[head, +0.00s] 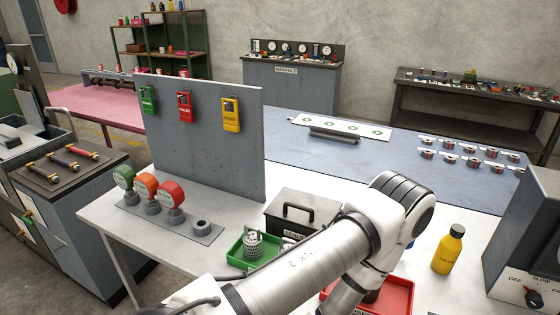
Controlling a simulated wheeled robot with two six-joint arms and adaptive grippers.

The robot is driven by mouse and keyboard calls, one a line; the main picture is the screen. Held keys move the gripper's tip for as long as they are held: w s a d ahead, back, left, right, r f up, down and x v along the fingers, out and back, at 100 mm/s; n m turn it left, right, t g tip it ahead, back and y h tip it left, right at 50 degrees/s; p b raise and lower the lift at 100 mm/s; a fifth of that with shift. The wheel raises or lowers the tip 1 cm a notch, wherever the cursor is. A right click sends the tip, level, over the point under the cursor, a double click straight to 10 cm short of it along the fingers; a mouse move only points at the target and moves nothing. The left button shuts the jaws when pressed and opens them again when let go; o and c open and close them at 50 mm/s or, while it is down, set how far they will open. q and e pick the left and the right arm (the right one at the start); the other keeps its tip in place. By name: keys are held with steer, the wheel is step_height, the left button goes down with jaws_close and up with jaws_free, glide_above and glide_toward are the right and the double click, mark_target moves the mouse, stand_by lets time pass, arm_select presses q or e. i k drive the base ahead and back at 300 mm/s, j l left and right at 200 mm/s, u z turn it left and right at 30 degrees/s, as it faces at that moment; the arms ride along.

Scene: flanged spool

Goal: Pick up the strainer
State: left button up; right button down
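A small grey perforated cylinder, which looks like the strainer (254,244), stands upright in a green tray (236,252) on the white bench. Part of the tray's right side is hidden behind my white arm. That arm crosses the bottom middle, bends at a dark-ringed joint on the right, and runs back down out of the picture. No gripper fingers show, so neither gripper can be seen. The visible arm links are in front of the strainer's right, apart from it in the picture.
A dark box with a handle (296,214) stands behind the green tray. A red tray (396,296) lies partly behind my arm. A yellow bottle (449,252) and a grey machine (528,240) are at right. A grey upright panel (205,150) rises at back left.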

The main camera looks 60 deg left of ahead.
mark_target(253, 240)
steer(key=u, duration=2)
